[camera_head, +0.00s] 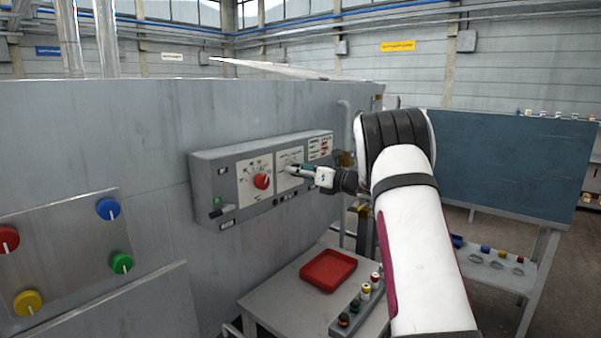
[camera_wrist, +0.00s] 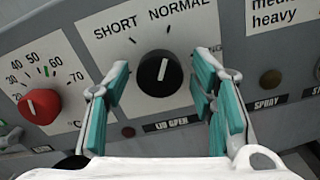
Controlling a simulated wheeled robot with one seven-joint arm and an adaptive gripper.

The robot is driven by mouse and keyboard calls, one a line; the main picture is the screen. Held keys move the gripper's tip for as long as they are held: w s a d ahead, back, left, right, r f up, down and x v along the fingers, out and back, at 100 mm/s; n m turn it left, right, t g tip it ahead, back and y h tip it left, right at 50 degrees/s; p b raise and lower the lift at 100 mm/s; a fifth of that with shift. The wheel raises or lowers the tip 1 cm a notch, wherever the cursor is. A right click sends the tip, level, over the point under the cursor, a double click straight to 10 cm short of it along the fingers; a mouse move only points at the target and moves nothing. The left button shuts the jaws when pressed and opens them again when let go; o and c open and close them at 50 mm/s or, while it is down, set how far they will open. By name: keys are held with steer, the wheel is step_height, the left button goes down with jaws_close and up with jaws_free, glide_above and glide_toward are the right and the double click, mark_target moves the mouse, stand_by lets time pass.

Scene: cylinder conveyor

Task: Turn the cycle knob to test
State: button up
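The cycle knob (camera_wrist: 160,73) is round and black with a white pointer line, on a white plate. Its pointer tilts slightly right of straight up, toward the tick under the NORMAL label (camera_wrist: 183,12); the SHORT label (camera_wrist: 115,25) is to the left. No test label can be read; the right finger covers part of the plate. My gripper (camera_wrist: 164,78) is open, its teal fingers on either side of the knob, with gaps visible between them and it. In the head view my gripper (camera_head: 297,171) is at the grey control panel (camera_head: 206,178) and hides the knob.
A red temperature knob (camera_wrist: 40,106) is left of the left finger; it also shows in the head view (camera_head: 262,181). Below the cycle knob is a LID OPEN label (camera_wrist: 171,125). A brown spray button (camera_wrist: 270,79) is to the right. A red tray (camera_head: 328,270) lies on a table below.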

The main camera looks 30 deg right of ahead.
steer(key=c, duration=0.8)
steer(key=shift+c, duration=0.2)
steer(key=shift+n+b, duration=0.3)
steer(key=shift+b, duration=0.2)
steer(key=n+b, duration=2.3)
steer(key=b, duration=0.7)
steer(key=shift+f, duration=0.15)
steer(key=shift+n+b, duration=0.3)
